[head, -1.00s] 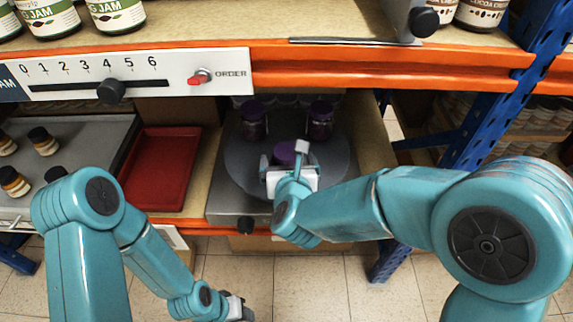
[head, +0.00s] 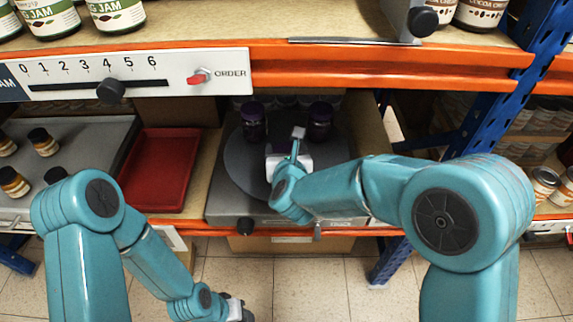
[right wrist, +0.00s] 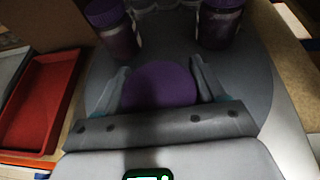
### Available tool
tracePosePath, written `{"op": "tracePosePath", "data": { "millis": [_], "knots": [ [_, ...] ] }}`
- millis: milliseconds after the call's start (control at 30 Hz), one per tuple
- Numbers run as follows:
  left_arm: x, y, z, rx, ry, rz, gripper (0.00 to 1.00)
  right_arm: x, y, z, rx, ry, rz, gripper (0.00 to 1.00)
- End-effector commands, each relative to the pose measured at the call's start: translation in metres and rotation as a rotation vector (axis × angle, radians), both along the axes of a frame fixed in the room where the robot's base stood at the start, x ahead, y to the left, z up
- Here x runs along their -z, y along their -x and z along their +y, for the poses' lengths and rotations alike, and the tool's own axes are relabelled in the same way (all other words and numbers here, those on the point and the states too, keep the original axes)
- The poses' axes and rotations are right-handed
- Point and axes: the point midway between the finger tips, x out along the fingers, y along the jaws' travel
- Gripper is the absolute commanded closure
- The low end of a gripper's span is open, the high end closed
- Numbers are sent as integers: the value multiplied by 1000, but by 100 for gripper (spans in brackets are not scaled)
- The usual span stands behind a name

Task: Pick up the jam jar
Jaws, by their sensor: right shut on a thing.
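My right gripper (right wrist: 160,82) is shut on a jar with a round purple lid (right wrist: 159,86), which sits between its two fingers in the right wrist view. In the head view my right gripper (head: 292,160) is over the front of a grey round turntable (head: 238,170), and it hides that jar. Two more purple-lidded dark jars stand behind it, one on the left (head: 253,122) and one on the right (head: 320,122). My left gripper (head: 238,310) hangs low at the bottom edge, away from the jars; its fingers are too unclear to judge.
A red tray (head: 160,170) lies left of the turntable. Small dark-lidded jars (head: 43,142) stand on a grey surface further left. A blue post (head: 480,130) stands right.

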Motion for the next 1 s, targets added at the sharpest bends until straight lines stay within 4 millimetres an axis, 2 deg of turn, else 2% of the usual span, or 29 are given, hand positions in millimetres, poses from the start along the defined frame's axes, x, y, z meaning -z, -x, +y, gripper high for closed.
{"op": "tracePosePath", "data": {
  "millis": [333, 667, 867, 1000],
  "knots": [
    [-2, 0, 0, 0, 0, 0, 57, -5, 0, 0, -2, 1, -1, 98],
    [-13, 0, 0, 0, 0, 0, 57, -40, 2, 0, -2, 0, -3, 98],
    [-7, 0, 0, 0, 0, 0, 57, -36, 42, -2, -4, 1, -2, 98],
    [-5, 0, 0, 0, 0, 0, 57, -36, 82, -5, -5, 2, -2, 98]
  ]
}}
